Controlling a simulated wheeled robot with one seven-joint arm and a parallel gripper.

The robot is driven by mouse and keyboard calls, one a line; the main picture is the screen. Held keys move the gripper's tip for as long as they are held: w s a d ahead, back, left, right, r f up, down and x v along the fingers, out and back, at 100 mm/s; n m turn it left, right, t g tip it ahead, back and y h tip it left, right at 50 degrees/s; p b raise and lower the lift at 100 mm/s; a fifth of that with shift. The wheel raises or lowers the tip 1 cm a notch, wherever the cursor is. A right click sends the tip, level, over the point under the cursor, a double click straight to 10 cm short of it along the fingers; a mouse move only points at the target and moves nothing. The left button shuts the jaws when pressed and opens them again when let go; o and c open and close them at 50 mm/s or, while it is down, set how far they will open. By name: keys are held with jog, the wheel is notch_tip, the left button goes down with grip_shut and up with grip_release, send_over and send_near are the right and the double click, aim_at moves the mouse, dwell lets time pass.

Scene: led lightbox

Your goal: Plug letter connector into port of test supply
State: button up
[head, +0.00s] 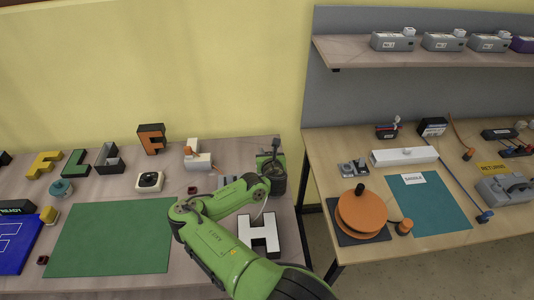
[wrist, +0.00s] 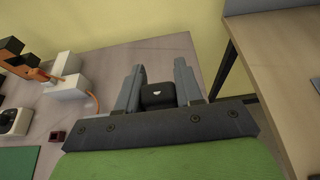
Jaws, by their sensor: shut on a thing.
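My gripper (wrist: 158,82) is shut on a small black piece (wrist: 158,95) with a white mark, held between its two grey fingers above the back right of the left table. Whether this piece is the letter connector I cannot tell. In the head view my green arm reaches there, and its end (head: 270,160) hides most of the held piece. A white-grey box (head: 200,162) with an orange part stands to the left of my gripper; it may be the test supply. It also shows in the wrist view (wrist: 68,88), with an orange cable. Its port is too small to make out.
A white letter H (head: 260,233) lies right of my arm. Black-sided letters (head: 151,139) stand along the back. A white device (head: 150,182) and a green mat (head: 115,238) lie left. A gap separates the right table (head: 330,150), which holds an orange reel (head: 361,215).

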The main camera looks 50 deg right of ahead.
notch_tip(320, 180, down, 7)
jog(key=b, duration=0.6)
jog(key=shift+r, duration=0.1)
jog(key=shift+s+f, duration=0.1)
jog(key=shift+f, duration=0.2)
jog(key=shift+r+p, duration=0.1)
jog(key=shift+p, duration=0.5)
dwell(1.2)
jog(key=shift+f+b, duration=1.15)
jog(key=shift+f, duration=0.25)
jog(key=o, duration=1.1)
